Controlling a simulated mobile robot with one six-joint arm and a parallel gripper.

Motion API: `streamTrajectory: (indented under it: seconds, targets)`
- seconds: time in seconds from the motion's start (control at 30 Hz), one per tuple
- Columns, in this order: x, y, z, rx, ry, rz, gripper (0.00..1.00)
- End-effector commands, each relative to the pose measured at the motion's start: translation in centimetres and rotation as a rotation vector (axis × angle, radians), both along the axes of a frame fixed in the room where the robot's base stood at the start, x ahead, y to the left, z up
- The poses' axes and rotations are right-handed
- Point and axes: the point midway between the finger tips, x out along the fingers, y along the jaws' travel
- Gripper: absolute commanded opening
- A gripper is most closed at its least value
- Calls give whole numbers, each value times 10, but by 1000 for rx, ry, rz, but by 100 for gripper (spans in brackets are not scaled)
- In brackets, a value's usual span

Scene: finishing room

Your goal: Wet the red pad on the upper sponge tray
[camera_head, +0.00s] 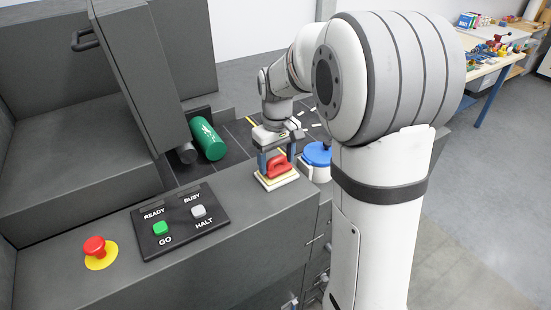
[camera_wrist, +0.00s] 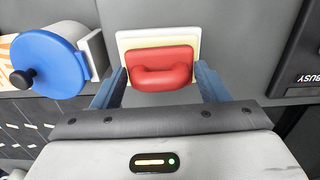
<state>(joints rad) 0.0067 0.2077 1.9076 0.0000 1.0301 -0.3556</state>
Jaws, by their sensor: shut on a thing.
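A white pot with a blue lid (camera_head: 317,153) stands close right of the tray. A green cylinder (camera_head: 206,140) lies behind, left. A control panel (camera_head: 180,222) and a red stop button (camera_head: 95,246) are on the counter, left. A workbench (camera_head: 490,66) stands far right.

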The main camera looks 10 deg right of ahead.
Motion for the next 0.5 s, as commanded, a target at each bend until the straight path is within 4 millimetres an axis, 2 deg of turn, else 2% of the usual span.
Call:
streamTrajectory:
  seconds: [0.1, 0.5]
  targets:
    - [0, 0, 14, 0, -3, 0, 49]
    - [1, 0, 47, 0, -4, 1, 49]
